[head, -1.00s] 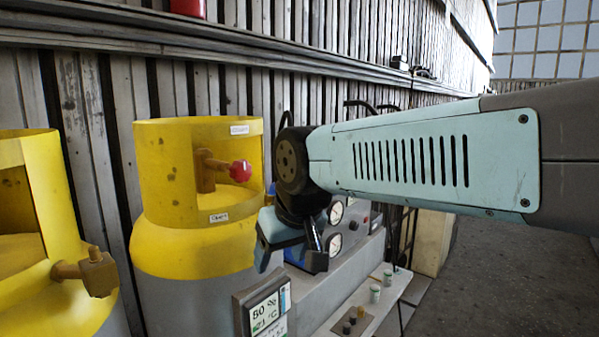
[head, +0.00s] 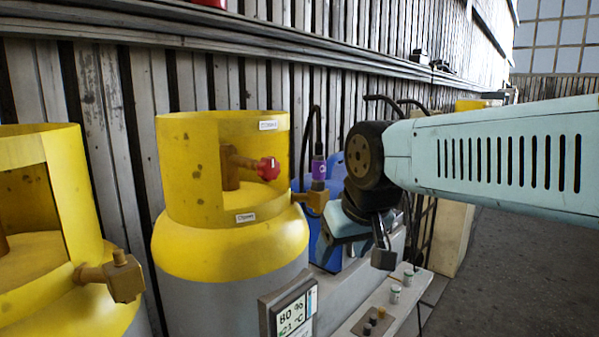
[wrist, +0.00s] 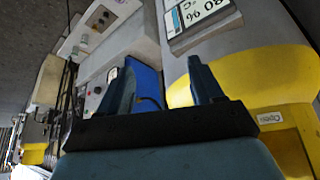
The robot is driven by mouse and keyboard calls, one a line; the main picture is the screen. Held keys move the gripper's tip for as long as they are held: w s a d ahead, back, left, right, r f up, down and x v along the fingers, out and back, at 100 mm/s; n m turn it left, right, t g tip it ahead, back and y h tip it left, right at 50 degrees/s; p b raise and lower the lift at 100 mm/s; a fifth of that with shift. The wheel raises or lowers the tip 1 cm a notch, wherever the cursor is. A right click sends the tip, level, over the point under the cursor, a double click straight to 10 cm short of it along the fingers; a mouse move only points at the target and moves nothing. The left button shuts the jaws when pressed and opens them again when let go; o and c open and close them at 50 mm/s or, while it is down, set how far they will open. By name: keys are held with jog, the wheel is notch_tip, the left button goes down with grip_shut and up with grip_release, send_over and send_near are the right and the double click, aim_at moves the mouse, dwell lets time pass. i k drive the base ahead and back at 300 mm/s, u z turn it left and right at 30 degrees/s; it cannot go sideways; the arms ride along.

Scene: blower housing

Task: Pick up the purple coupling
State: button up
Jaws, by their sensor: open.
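The purple coupling (head: 318,168) is a small upright collar in the head view. It sits at the lower end of a black hose, just above a brass fitting (head: 315,198) at the right side of the middle yellow-topped cylinder (head: 232,235). My gripper (head: 365,250) is to the right of the coupling and lower, apart from it. In the wrist view my gripper (wrist: 160,85) shows two blue fingers spread apart with nothing between them. I cannot make out the coupling in the wrist view.
Another yellow cylinder (head: 60,215) with a brass valve stands at the left. A display (head: 290,308) stands in front of the middle cylinder. A blue machine (head: 330,250) is behind my gripper. A bench (head: 372,328) with small jars lies below. Grey floor (head: 500,240) is open at the right.

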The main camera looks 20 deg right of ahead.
aim_at(318, 163)
jog(key=u, duration=0.05)
jog(key=k, duration=0.55)
jog(key=z, duration=0.55)
jog(key=k, duration=1.05)
jog(key=z, duration=0.9)
jog(key=i, duration=1.25)
jog(key=u, duration=0.7)
